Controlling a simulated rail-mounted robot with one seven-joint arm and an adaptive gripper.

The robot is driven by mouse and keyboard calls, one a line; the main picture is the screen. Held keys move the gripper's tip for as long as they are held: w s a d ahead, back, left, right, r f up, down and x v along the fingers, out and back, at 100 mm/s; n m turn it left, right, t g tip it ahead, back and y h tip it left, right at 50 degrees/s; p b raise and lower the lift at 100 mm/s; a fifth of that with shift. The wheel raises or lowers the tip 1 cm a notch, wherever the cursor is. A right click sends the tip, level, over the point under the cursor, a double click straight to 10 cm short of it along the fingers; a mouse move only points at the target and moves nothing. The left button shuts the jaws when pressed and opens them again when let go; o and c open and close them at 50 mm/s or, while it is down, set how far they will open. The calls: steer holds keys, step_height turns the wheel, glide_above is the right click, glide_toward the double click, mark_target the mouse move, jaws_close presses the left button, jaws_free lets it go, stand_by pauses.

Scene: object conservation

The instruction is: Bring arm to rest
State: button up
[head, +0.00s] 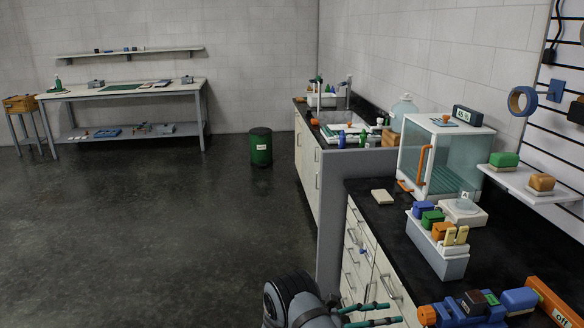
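My gripper (392,313) is at the bottom edge of the head view, in front of the cream drawers of the right-hand counter. My dark, rounded arm link shows just left of it. The lower part of the arm is cut off by the frame.
The black counter (394,222) beside my gripper bears a grey caddy (452,265) of coloured blocks, a glass-fronted cabinet (412,158) and an orange-and-blue tool (520,299). A grey panel (328,230) stands at its far end. Open floor (150,230) lies left, with a green bin (260,150) beyond.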

mark_target(421, 318)
steer(key=d, duration=0.3)
steer(key=w+d, duration=0.1)
steer(key=d, duration=0.7)
steer(key=shift+w, duration=0.15)
steer(key=m, duration=0.2)
steer(key=shift+d+m, duration=0.1)
steer(key=shift+m, duration=0.2)
steer(key=shift+a+m+b, duration=0.2)
steer(key=shift+m+b, duration=0.1)
steer(key=shift+m, duration=0.9)
steer(key=m, duration=0.2)
steer(key=shift+d+m, duration=0.15)
steer(key=shift+m, duration=0.15)
steer(key=m+b, duration=0.1)
steer(key=m, duration=0.4)
steer(key=m+b, duration=0.1)
steer(key=m, duration=0.5)
steer(key=shift+m, duration=0.3)
steer(key=m, duration=0.5)
steer(key=shift+b, duration=0.3)
steer(key=shift+f, duration=0.15)
